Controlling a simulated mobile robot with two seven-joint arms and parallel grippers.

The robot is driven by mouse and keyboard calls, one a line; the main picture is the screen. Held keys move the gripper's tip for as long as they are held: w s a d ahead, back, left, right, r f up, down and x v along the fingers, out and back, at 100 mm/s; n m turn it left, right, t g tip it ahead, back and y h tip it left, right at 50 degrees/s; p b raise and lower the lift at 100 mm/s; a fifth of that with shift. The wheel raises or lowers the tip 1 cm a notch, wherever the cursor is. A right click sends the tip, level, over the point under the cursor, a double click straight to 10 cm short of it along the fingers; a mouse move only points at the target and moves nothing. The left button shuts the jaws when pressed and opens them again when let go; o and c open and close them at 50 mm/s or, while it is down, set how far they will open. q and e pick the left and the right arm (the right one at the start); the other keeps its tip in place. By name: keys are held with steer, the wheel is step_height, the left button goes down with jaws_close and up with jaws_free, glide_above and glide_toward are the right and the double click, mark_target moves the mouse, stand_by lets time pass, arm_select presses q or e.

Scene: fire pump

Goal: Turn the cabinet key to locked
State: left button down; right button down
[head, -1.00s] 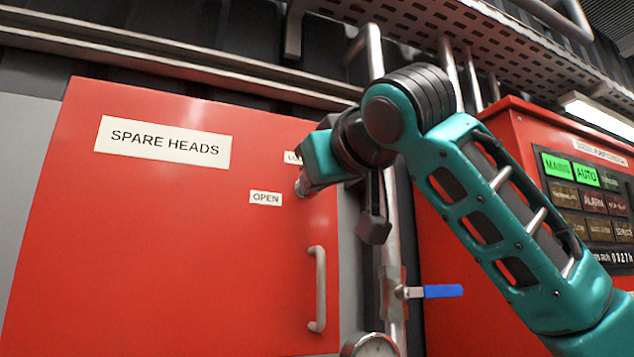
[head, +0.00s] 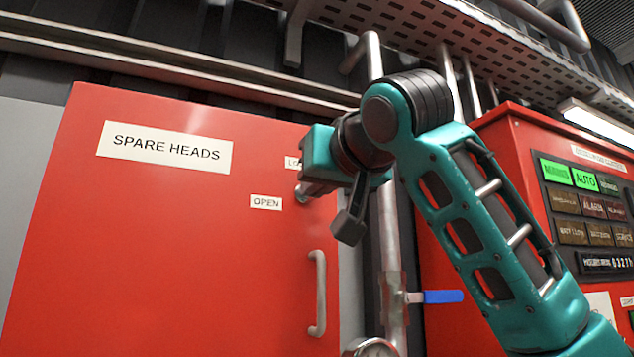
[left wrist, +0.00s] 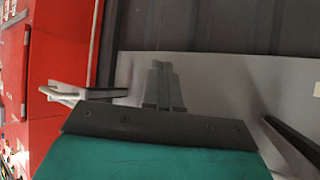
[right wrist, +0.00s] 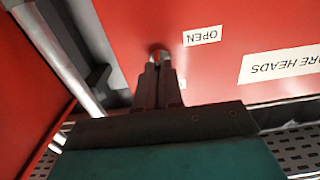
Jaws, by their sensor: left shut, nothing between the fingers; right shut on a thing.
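The red spare heads cabinet (head: 170,270) is closed, with an OPEN label (head: 266,202) and a second label (head: 291,163) partly hidden behind my right gripper. My right gripper (head: 304,192) is at the cabinet front, beside the OPEN label. In the right wrist view its fingers (right wrist: 157,68) are shut on the small metal key (right wrist: 158,53) at the lock. The fingers cover most of the key, so its exact angle is hard to tell. My left gripper (left wrist: 163,85) is shut and empty, apart from the cabinet lock, and out of the head view.
A vertical grey handle (head: 317,294) is below the lock on the cabinet door. Right of the cabinet are a pipe (head: 391,255), a blue valve lever (head: 443,296) and a gauge (head: 371,348). A red pump controller (head: 520,135) stands farther right.

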steer(key=c, duration=1.3)
jaws_free()
steer(key=shift+s, duration=0.15)
steer(key=b+v, duration=0.3)
steer(key=v, duration=0.9)
steer(key=shift+s+d, duration=0.2)
steer(key=shift+s, duration=0.1)
steer(key=shift+w+f, duration=0.1)
